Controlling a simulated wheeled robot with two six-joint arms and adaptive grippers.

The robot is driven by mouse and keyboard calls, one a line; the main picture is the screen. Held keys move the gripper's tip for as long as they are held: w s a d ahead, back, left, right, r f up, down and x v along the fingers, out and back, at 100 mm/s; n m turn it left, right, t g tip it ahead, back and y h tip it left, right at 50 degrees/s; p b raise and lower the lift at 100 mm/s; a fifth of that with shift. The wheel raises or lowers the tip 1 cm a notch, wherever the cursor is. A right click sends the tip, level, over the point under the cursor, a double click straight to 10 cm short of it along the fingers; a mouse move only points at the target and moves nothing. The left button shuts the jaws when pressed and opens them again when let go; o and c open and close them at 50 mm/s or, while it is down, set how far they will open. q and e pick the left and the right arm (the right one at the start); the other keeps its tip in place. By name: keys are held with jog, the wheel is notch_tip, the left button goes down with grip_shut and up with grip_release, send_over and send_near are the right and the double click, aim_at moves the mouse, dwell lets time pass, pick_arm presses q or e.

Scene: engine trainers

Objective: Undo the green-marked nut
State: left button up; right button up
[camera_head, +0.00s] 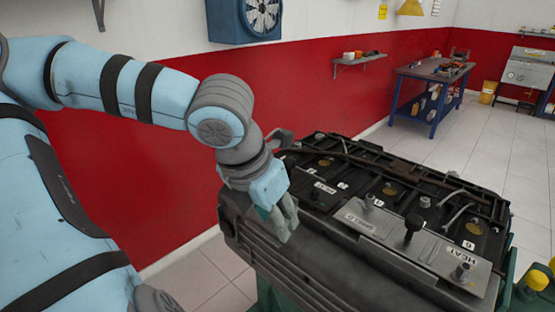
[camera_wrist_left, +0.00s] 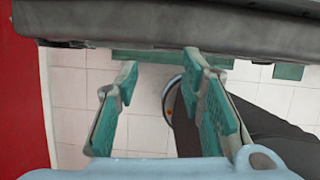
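A black engine trainer (camera_head: 250,235) with a grey top plate (camera_head: 385,232) stands at the centre right. Metal fittings stick up from the plate, one at its left end (camera_head: 369,202) and one at its right end (camera_head: 463,271), with a black knob (camera_head: 413,226) between. I cannot make out a green mark on any nut. My left gripper (camera_head: 284,222) is at the trainer's near left edge, pointing down. In the left wrist view its fingers (camera_wrist_left: 160,76) are apart with nothing between them, and the trainer's dark edge (camera_wrist_left: 170,32) lies beyond the tips. My right gripper is not in view.
A blue workbench (camera_head: 432,70) with tools stands at the back right, and a wall shelf (camera_head: 358,58) hangs behind the trainer. A red and white wall runs along the left and back. Tiled floor (camera_head: 490,138) is clear beyond the trainer.

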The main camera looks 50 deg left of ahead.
pick_arm(q)
jog(key=g+p, duration=0.1)
jog(key=m+g+h+p, duration=0.35)
jog(key=m+p, duration=0.25)
jog(key=m, duration=0.4)
send_near(314, 189)
jog(key=a+r, duration=0.3)
jog(key=a, duration=0.2)
notch_tip(314, 189, up, 2)
jog(key=s+d+m+t+h, duration=0.1)
jog(key=s+m+h, duration=0.1)
jog(key=m, duration=0.6)
jog(key=x, duration=0.4)
jog(key=b+x, duration=0.1)
jog(key=x, duration=0.9)
jog(key=shift+w+f, duration=0.15)
jog(key=shift+w, duration=0.2)
jog(key=shift+c, duration=0.6)
grip_shut()
